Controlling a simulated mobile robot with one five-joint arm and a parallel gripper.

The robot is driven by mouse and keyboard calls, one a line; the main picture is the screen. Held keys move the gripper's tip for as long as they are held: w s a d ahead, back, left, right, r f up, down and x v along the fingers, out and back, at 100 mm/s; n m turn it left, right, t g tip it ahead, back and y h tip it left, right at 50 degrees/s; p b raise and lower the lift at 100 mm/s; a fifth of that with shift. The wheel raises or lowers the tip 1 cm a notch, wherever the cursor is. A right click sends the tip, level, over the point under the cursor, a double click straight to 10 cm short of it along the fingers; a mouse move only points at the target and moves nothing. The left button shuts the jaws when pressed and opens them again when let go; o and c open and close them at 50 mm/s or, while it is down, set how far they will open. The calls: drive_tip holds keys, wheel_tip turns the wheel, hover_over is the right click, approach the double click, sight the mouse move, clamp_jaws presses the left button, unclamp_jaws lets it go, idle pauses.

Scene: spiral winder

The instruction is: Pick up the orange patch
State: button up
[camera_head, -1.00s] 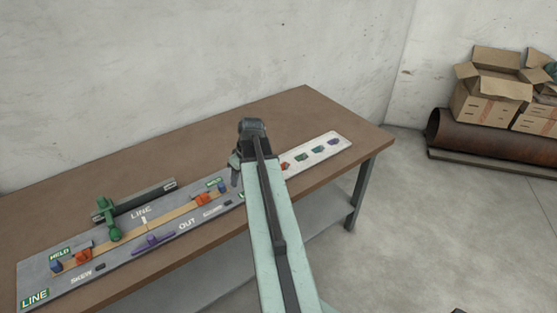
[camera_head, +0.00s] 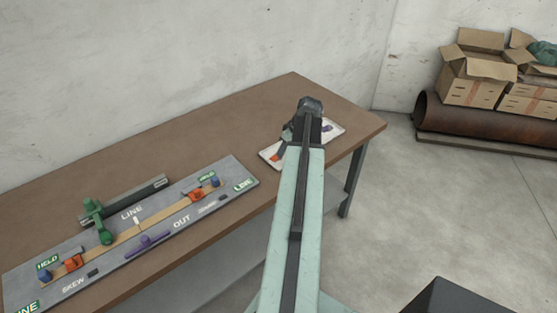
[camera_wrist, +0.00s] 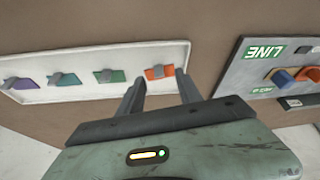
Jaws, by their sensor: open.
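The orange patch (camera_wrist: 159,72) lies at the right end of a white tray (camera_wrist: 110,91) in the wrist view, with a small grey piece on it. In the head view the orange patch (camera_head: 275,157) shows at the tray's left end, beside my arm. My gripper (camera_wrist: 161,85) is open and empty. Its two fingers point toward the orange patch, one on each side of it in the picture. I cannot tell how high they are above it. In the head view my arm hides the middle of the tray (camera_head: 268,153).
Green (camera_wrist: 110,76), teal (camera_wrist: 64,79) and purple (camera_wrist: 24,84) patches lie in a row on the same tray. A grey LINE board (camera_head: 130,235) with orange, blue, green and purple parts lies to the left on the brown table (camera_head: 225,130). A wall stands behind.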

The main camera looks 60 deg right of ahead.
sight(282, 160)
drive_tip(key=b+x, duration=0.4)
drive_tip(key=x, duration=0.1)
drive_tip(key=shift+s+d, duration=0.1)
drive_tip(key=shift+s, duration=0.05)
drive_tip(key=shift+r, duration=0.1)
clamp_jaws()
drive_tip(key=shift+r+p, duration=0.1)
drive_tip(key=shift+p, duration=0.2)
drive_tip(key=shift+r+p, duration=0.55)
wheel_tip(282, 160, up, 3)
drive_tip(key=p, duration=0.3)
drive_tip(key=shift+r, duration=0.15)
drive_tip(key=s+a, duration=0.1)
drive_tip(key=s, duration=1.5)
drive_tip(key=shift+a+r+p, duration=0.2)
drive_tip(key=shift+a+p, duration=0.05)
drive_tip(key=shift+p, duration=0.15)
